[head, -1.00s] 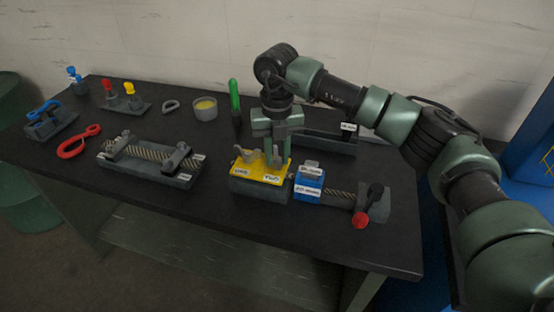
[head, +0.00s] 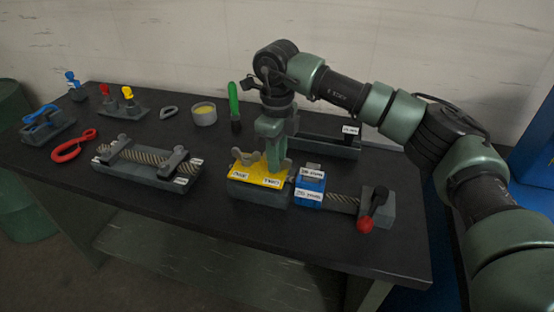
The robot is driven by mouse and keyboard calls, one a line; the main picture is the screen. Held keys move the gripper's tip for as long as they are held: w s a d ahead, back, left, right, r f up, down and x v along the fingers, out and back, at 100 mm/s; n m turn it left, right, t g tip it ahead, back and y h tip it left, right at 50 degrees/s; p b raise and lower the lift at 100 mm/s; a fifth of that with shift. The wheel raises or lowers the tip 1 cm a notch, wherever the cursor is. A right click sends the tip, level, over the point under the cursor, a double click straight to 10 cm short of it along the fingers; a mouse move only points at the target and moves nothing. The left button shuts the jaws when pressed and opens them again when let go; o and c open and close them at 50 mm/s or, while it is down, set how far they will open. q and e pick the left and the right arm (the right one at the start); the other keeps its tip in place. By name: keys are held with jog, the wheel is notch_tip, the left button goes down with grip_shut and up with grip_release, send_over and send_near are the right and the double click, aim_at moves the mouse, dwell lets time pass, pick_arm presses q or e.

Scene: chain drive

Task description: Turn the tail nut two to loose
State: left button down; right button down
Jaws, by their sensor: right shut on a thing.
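A grey block with a yellow top plate (head: 257,178) stands near the front middle of the table. One wing nut (head: 243,158) shows on the left of the plate. My right gripper (head: 274,164) points straight down over the plate's right part and is shut on a nut there, which its fingers mostly hide. That nut, at the right label, appears to be tail nut two. White labels lie on the plate's front edge, too small to read surely. My left gripper is not in view.
Right of the plate is a blue block (head: 310,186) with a screw and a red-knobbed crank (head: 368,222). A chain fixture (head: 148,162) lies to the left. A green-handled tool (head: 234,100) and a cup (head: 204,114) stand behind. The table's front strip is clear.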

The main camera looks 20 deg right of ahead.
jog(key=n, duration=0.6)
jog(key=shift+s+f+b, duration=0.1)
jog(key=shift+f+b, duration=0.1)
jog(key=shift+b, duration=0.2)
dwell(0.3)
jog(key=c, duration=1.5)
grip_release()
jog(key=shift+r, duration=0.3)
notch_tip(320, 180, up, 7)
jog(key=shift+r+b, duration=0.15)
jog(key=shift+b, duration=0.3)
